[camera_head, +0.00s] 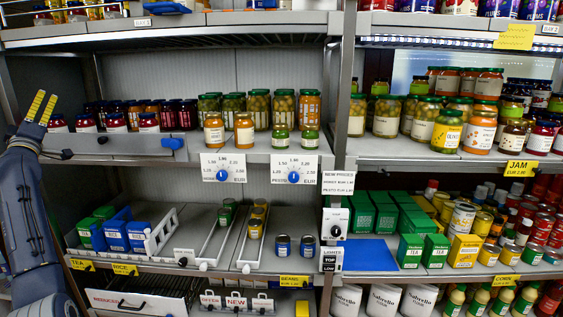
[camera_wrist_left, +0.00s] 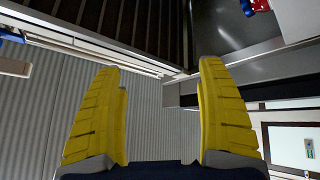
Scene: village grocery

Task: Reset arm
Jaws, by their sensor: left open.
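My left gripper (camera_head: 41,107) is at the far left in the head view, raised with its yellow fingertips pointing up, in front of the left end of the shelving. In the left wrist view its two yellow fingers (camera_wrist_left: 163,115) stand wide apart with nothing between them. It touches no goods that I can see. My right gripper is not in either view.
Shelves of jars (camera_head: 258,110), tea and rice boxes (camera_head: 115,235) and cans (camera_head: 283,245) fill the head view. A blue dial (camera_head: 222,175) sits on the middle shelf's front. The blue mat (camera_head: 369,255) at lower right is bare. A metal upright (camera_head: 340,90) divides the bays.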

